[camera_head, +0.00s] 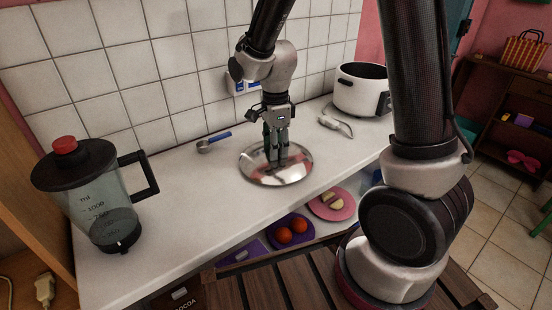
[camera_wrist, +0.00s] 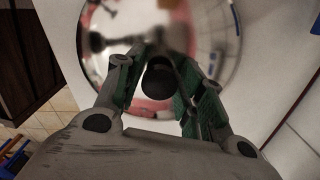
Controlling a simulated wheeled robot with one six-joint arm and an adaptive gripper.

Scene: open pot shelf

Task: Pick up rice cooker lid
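The rice cooker lid (camera_head: 255,172) is a shiny round metal disc lying flat on the white counter. It also fills the top of the wrist view (camera_wrist: 225,40), where it reflects the arm. Its black knob (camera_wrist: 158,82) shows between my fingers; in the head view the fingers hide it. My gripper (camera_head: 276,160) points straight down over the lid's middle, fingertips low around the knob. In the wrist view my gripper (camera_wrist: 160,60) looks open, one green-padded finger on each side of the knob. Contact with the knob is not clear.
The white rice cooker (camera_head: 350,95) stands open at the back right, a cable (camera_head: 335,124) beside it. A blender jug (camera_head: 100,200) stands at left. Plates with food (camera_head: 291,232) sit on a shelf below the counter edge.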

